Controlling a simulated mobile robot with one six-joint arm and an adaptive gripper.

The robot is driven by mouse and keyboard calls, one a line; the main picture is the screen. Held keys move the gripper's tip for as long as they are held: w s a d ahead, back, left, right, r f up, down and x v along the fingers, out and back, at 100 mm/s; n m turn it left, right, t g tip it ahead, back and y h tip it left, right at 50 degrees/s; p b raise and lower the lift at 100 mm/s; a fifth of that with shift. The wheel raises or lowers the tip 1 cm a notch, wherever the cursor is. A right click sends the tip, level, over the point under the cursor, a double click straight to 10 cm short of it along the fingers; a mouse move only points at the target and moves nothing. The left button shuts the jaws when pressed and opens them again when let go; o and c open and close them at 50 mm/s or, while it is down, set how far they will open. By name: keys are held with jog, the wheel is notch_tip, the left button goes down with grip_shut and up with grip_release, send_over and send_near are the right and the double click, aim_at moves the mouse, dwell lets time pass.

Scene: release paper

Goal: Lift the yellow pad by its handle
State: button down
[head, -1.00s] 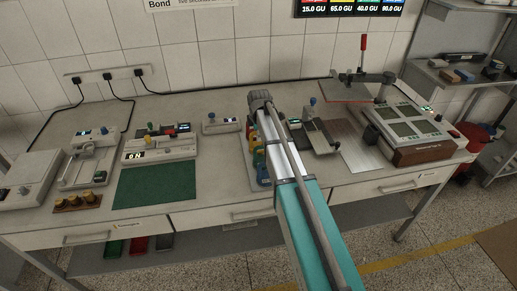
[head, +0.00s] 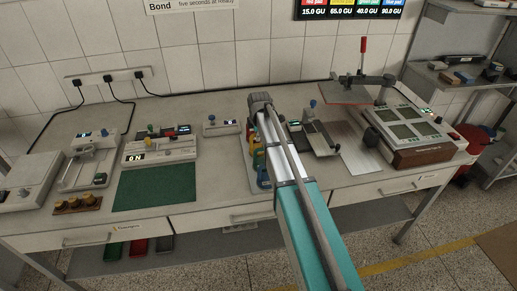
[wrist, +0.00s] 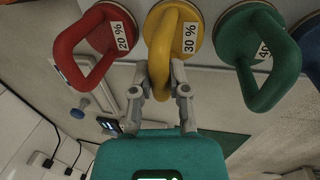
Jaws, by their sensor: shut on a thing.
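The yellow pad (wrist: 165,28), marked 30 %, has a looped handle (wrist: 159,77) that hangs toward my gripper in the wrist view. My gripper (wrist: 160,92) is shut on the lower end of this loop, one finger on each side. The pad's far face is hidden. In the head view my arm covers part of the row of coloured pads (head: 258,162), and the fingertips are hidden there.
The red pad (wrist: 100,38), marked 20 %, and the green pad (wrist: 257,45), marked 40 %, flank the yellow one closely. In the head view a green mat (head: 155,187) lies left of the pads. A metal plate (head: 362,157) and a framed device (head: 408,128) are to the right.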

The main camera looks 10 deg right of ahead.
jog(key=shift+r, duration=0.15)
dwell(0.4)
notch_tip(320, 180, up, 10)
jog(key=p, duration=1)
jog(key=shift+f, duration=0.2)
dwell(0.5)
